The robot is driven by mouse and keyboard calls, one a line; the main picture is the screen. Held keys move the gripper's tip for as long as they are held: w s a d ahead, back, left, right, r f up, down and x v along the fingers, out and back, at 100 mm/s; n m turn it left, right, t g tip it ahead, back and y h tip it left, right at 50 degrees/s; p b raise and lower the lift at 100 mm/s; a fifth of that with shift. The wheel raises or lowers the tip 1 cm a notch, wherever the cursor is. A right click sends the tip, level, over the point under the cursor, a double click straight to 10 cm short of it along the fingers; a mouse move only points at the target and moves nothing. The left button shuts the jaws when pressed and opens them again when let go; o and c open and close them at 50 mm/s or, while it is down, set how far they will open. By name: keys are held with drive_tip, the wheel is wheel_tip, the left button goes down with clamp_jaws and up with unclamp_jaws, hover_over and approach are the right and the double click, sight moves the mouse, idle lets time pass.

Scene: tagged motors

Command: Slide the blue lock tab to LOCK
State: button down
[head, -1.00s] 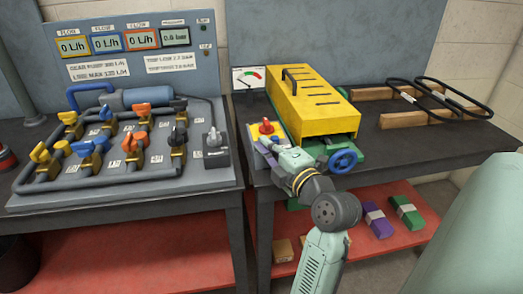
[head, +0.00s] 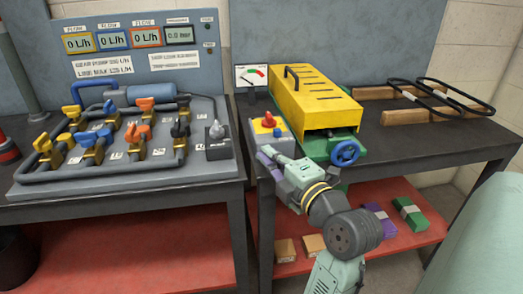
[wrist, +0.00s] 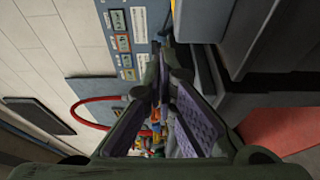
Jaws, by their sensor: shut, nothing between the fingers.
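A grey switch box (head: 285,141) stands at the front left corner of the right bench. It carries a red knob (head: 269,120) on a yellow plate and a small blue piece (head: 277,132) beside it, which looks like the lock tab. The LOCK marking is too small to read. My gripper (head: 266,152) is shut and empty, just in front of the box and below the blue piece; I cannot tell whether it touches the box. In the wrist view, the purple-padded fingers (wrist: 164,60) come together at the tips. I cannot make out the tab there.
A yellow guard (head: 318,103) over a green machine with a blue handwheel (head: 345,153) stands right of the box. A valve panel (head: 125,145) fills the left bench. A gap separates the benches. A gauge (head: 251,76) stands behind the box.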

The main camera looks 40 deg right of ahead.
drive_tip(key=shift+v, duration=0.95)
